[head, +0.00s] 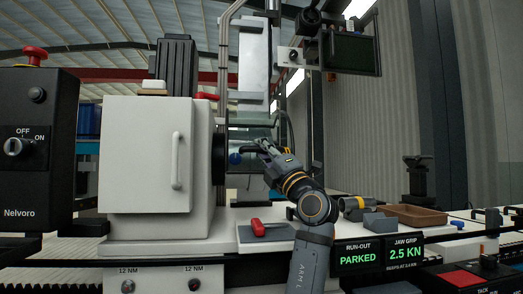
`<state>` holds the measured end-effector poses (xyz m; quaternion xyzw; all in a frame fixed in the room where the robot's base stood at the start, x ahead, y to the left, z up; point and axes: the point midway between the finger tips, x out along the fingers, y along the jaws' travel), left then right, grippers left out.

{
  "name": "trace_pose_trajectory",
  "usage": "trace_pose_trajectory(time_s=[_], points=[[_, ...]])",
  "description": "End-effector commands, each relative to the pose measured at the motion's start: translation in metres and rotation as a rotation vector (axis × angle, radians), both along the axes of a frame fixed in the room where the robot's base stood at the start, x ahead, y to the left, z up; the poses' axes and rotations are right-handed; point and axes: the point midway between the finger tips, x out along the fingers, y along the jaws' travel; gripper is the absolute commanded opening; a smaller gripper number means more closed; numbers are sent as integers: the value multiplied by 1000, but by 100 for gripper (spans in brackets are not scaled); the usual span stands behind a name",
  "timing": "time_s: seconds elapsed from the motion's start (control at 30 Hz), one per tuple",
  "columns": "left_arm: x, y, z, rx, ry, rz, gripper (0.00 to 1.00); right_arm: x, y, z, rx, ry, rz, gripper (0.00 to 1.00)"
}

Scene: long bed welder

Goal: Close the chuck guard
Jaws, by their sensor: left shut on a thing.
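The chuck guard (250,132) looks like a clear panel in a frame, just right of the white headstock, in the middle of the head view. My left gripper (258,153) is at its lower part, shut on the guard; the exact grip point is partly hidden by the fingers. A dark round chuck face (219,158) sits on the headstock's right side, left of the gripper. My right gripper is not in view.
The white headstock (148,190) with a vertical handle stands at left, beside a black Nelvoro control box (35,175). Displays (356,257) read PARKED and 2.5 KN. A brown tray (415,214) is at right.

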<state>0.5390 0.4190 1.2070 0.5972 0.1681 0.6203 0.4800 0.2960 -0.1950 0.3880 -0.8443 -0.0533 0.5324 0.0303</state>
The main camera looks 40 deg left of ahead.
Motion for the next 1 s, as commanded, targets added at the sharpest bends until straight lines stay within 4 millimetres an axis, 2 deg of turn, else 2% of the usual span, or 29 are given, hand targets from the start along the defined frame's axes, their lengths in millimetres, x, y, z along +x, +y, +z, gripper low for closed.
trace_pose_trajectory(time_s=[0.17,0.2,0.3,0.77,0.87,1.0], points=[[-3,0,1,0,-6,4,0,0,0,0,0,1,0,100],[-3,0,1,0,-6,4,15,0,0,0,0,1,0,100],[-3,0,1,0,-5,3,26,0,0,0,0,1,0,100],[-2,-3,-1,1,-2,1,26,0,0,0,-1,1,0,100],[-3,-13,-9,0,-1,-2,26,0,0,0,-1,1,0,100],[-8,-40,-30,-4,0,-3,26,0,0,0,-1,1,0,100]])
